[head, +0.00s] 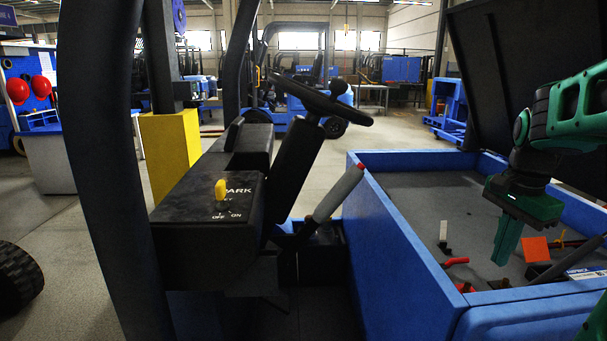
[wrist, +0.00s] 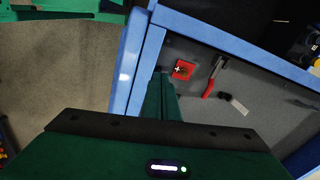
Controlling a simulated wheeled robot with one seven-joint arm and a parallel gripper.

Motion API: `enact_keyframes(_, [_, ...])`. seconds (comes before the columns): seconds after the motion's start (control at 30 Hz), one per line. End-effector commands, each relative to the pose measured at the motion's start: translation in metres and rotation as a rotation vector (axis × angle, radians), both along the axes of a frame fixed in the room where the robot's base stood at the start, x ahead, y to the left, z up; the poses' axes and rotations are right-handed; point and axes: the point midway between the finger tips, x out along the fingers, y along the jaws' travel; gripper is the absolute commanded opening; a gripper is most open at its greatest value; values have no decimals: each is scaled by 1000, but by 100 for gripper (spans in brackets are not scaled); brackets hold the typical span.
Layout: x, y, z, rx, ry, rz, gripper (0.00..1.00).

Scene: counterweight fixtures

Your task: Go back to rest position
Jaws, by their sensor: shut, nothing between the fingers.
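My gripper (head: 507,240) is green and points down over the blue open-topped bin (head: 405,252) at the right of the head view. Its fingers are shut together with nothing between them. In the wrist view the closed fingers (wrist: 161,97) reach toward the blue rim (wrist: 135,65) of the bin. My green and black arm comes in from the right edge of the head view.
The grey bin floor holds a red-handled tool (wrist: 213,78), a red piece (wrist: 183,69), a white-and-black item (head: 443,236) and an orange square (head: 535,249). A dark raised lid (head: 525,65) stands behind. Left are a console with yellow knob (head: 221,190), a lever (head: 338,193) and a steering wheel (head: 320,98).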

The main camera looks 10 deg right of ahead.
Motion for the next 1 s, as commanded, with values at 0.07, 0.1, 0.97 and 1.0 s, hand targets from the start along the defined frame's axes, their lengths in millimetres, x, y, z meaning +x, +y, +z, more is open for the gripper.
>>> enact_keyframes(0.07, [-21,25,-11,-3,17,174,0])
enact_keyframes(0.1, [-32,36,-17,-3,25,264,0])
enact_keyframes(0.97, [-123,100,-77,33,71,993,0])
enact_keyframes(1.0, [-123,100,-77,33,71,993,0])
